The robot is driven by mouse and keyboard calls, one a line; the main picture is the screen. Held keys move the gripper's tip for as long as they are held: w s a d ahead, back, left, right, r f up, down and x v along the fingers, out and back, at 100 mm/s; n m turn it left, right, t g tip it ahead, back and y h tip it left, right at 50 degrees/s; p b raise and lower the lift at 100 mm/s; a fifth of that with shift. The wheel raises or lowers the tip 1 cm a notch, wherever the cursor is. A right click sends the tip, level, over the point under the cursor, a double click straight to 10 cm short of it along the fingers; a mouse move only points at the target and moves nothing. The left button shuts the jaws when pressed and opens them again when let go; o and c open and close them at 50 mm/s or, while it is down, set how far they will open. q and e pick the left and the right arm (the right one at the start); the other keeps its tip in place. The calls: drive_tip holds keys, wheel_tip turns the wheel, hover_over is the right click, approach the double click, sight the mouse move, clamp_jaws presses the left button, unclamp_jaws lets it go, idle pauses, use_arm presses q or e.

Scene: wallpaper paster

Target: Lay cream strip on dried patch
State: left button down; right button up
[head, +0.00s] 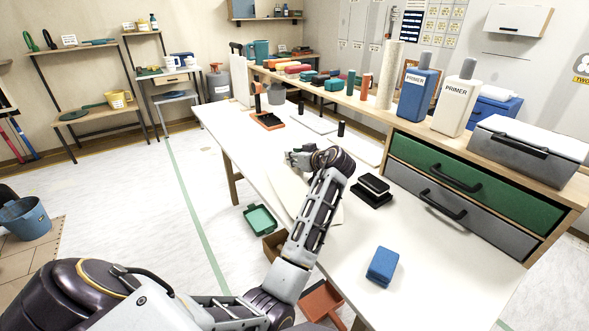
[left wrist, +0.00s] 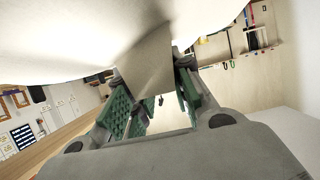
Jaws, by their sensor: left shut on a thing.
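My left gripper (head: 298,157) is over the white work table, with its own wrist partly covering it. In the left wrist view its green-padded fingers (left wrist: 155,105) are shut on a cream strip (left wrist: 147,62), which runs up from between them. In the head view a pale cream sheet (head: 288,192) shows beside and beneath my left forearm; its far part is hidden by the arm. I cannot make out a dried patch; pale panels (head: 313,122) lie on the table beyond the gripper. My right gripper is not in view.
A black block-like tool (head: 372,188) and a blue sponge (head: 382,266) lie on the table (head: 440,265) right of my arm. A small black cylinder (head: 341,129) stands near the gripper. A raised shelf with primer bottles (head: 417,92) and drawers (head: 435,167) borders the right side.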

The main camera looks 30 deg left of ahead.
use_arm(q)
drive_tip(key=shift+f, duration=0.25)
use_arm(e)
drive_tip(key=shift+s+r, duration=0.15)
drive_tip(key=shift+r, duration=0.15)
use_arm(q)
drive_tip(key=shift+f, duration=0.55)
drive_tip(key=shift+f+b, duration=0.4)
drive_tip(key=shift+f, duration=0.95)
drive_tip(key=c, duration=1.3)
unclamp_jaws()
drive_tip(key=shift+f, duration=0.1)
drive_tip(key=shift+o, duration=0.2)
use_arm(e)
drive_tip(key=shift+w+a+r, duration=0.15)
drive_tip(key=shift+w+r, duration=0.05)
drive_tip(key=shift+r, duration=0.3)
